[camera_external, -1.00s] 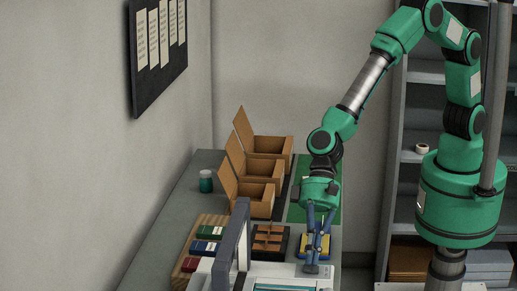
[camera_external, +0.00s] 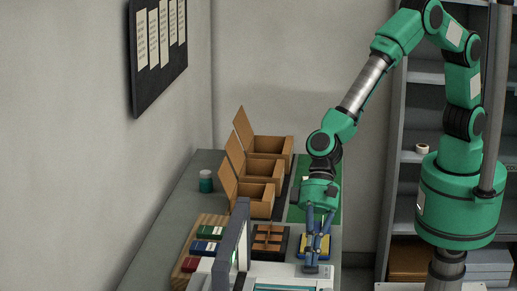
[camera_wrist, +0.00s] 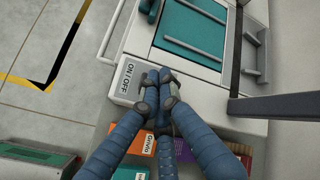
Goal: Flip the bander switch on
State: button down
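The bander is a pale machine with a teal top (camera_wrist: 190,30); in the external view its pale body (camera_external: 262,270) is at the bottom, with a dark upright arch (camera_external: 232,245). A grey panel marked ON/OFF (camera_wrist: 128,80) lies at its near left corner in the wrist view. My gripper (camera_wrist: 158,82) has blue fingers brought together, tips down at the right edge of that panel. The switch itself is hidden behind the fingertips, so its position cannot be told. In the external view my gripper (camera_external: 312,268) is low over the machine's top.
Open cardboard boxes (camera_external: 262,170) stand behind on the bench, with a dark divided tray (camera_external: 270,240) nearer. A yellow and blue item (camera_external: 315,245) is close behind my fingers. A wooden rack (camera_external: 200,248) holds coloured packs at left. A teal-bodied jar (camera_external: 206,181) stands near the wall.

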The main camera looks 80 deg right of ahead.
dwell(0.4)
jog(key=shift+s+r, duration=0.2)
jog(key=shift+r, duration=0.45)
jog(key=shift+r, duration=0.1)
jog(key=shift+s+r+p, duration=0.25)
jog(key=shift+r+p, duration=0.25)
jog(key=shift+r, duration=0.25)
jog(key=shift+s+r+p, duration=0.2)
jog(key=shift+r+p, duration=0.25)
jog(key=shift+r, duration=0.35)
jog(key=shift+s+r+p, duration=0.25)
jog(key=shift+r+p, duration=0.25)
jog(key=shift+r, duration=0.25)
